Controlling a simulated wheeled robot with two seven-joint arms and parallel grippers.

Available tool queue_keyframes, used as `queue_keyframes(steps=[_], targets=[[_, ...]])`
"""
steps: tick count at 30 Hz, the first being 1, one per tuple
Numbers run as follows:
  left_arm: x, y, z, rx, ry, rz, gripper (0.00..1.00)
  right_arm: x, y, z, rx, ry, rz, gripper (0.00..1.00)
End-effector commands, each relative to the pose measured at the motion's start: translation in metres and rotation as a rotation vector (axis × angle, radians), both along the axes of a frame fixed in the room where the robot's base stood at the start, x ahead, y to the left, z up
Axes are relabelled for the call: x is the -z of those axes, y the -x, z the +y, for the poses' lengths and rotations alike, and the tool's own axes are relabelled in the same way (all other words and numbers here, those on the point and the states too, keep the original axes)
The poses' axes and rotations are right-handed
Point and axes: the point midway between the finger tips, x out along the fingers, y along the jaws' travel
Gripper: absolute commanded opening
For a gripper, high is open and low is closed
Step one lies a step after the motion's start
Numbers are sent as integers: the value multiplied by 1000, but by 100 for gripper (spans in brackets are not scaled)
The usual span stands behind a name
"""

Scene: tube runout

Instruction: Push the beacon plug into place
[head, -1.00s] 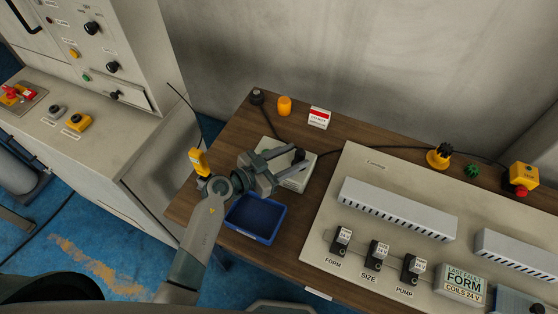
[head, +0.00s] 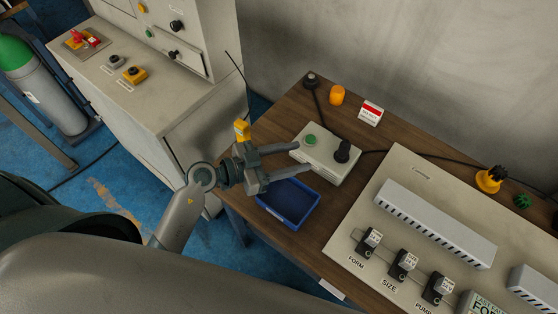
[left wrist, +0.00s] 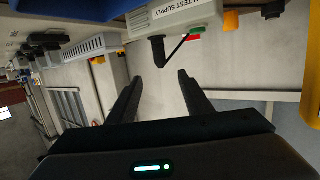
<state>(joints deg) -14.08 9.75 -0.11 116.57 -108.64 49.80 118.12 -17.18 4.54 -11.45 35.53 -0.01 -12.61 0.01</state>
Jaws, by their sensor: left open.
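The black plug (head: 342,151) stands on the right part of the light grey test supply box (head: 330,170), with a black cable at it. In the left wrist view the black plug (left wrist: 158,52) sticks out of the box (left wrist: 175,14) marked "TEST SUPPLY". I cannot tell how deep it sits. My left gripper (head: 304,157) is open and empty, its fingertips at the box's left edge in the head view, pointing toward the plug. In the left wrist view the plug lies beyond the open fingertips (left wrist: 160,76), apart from them. My right gripper is not in view.
A blue tray (head: 312,217) lies in front of the box. An orange beacon (head: 337,95), a red-and-white sign (head: 370,113) and a black knob-like piece (head: 310,80) stand behind. A panel (head: 345,240) with several labelled relays fills the right. A cabinet (head: 190,140) stands left.

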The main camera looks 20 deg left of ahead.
Motion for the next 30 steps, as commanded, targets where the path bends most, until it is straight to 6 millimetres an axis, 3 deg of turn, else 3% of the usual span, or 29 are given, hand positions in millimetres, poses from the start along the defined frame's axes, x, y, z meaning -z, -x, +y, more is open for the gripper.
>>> queue_keyframes(steps=[9, 30], targets=[[-8, 24, 27, 0, -1, -1, 46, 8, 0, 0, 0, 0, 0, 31], [-9, 26, 29, 0, 1, -1, 46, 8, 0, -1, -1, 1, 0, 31]])
